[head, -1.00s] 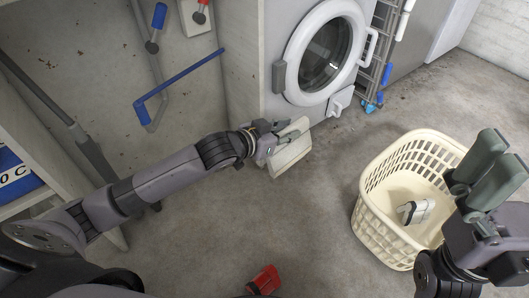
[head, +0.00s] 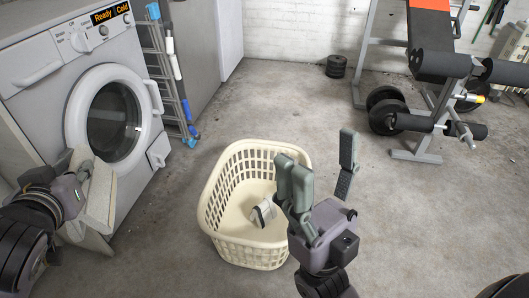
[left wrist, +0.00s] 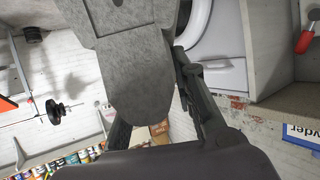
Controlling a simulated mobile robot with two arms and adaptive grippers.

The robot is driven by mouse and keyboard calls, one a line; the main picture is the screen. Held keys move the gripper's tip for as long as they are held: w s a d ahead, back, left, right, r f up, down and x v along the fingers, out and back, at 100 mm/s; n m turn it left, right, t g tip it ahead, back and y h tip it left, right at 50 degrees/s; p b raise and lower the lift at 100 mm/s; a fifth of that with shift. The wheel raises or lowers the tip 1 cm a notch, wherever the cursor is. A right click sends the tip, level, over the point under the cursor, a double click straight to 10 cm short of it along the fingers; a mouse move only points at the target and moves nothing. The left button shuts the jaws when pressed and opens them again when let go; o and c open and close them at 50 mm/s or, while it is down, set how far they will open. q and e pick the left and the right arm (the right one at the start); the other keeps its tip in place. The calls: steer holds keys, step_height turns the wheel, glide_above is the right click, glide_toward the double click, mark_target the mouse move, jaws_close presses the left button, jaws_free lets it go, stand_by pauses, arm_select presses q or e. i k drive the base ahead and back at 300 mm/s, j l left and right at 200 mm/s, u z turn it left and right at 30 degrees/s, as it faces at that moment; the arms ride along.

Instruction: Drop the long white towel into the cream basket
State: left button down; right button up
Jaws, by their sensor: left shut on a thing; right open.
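The long white towel (head: 101,194) hangs folded from my left gripper (head: 76,172) at the left of the head view, in front of the washing machine. In the left wrist view the towel (left wrist: 140,80) looks grey and lies between the fingers, covering much of the picture. The left gripper is shut on it, left of the basket and apart from it. The cream basket (head: 226,246) stands upright on the floor in the middle. A small white item with a dark band (head: 262,213) lies inside. My right gripper (head: 322,178) is open and empty, in front of the basket's right side.
The washing machine (head: 40,85) stands at the left, with a folded ladder (head: 172,75) beside it. A weight bench (head: 440,100) with weights stands at the back right. The concrete floor right of the basket is clear.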

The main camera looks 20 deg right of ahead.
mark_target(241, 219)
steer(key=i+l, duration=0.15)
steer(key=l, duration=0.25)
steer(key=i+l+u, duration=0.1)
steer(key=l, duration=0.35)
steer(key=i+l, duration=0.15)
steer(key=l, duration=0.25)
steer(key=i+l+u, duration=0.1)
steer(key=l, duration=0.35)
steer(key=i+l, duration=0.1)
steer(key=l, duration=0.3)
steer(key=i+l+u, duration=0.1)
steer(key=l, duration=0.35)
steer(key=i+l, duration=0.2)
